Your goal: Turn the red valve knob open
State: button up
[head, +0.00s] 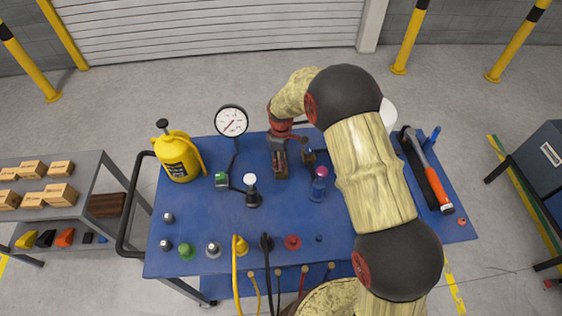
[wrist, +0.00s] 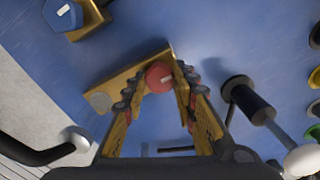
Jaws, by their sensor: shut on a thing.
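The red valve knob (wrist: 160,76) shows in the wrist view, a round red cap with a pale mark, on a brass valve body (wrist: 128,78) on the blue table. My gripper (wrist: 161,88) has one finger on either side of the knob and is shut on it. In the head view my gripper (head: 279,170) reaches down to the middle of the table, and the red valve knob is hidden under it there. Whether the knob has turned cannot be told.
A blue knob on a brass fitting (wrist: 62,15) lies close by. A black lever with a white ball (head: 251,184) stands left of my gripper. Several knobs line the front edge.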

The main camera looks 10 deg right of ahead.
dwell(0.3)
jog(key=o, duration=1.1)
jog(key=shift+o, duration=0.2)
jog(key=shift+r, duration=0.1)
notch_tip(320, 180, up, 12)
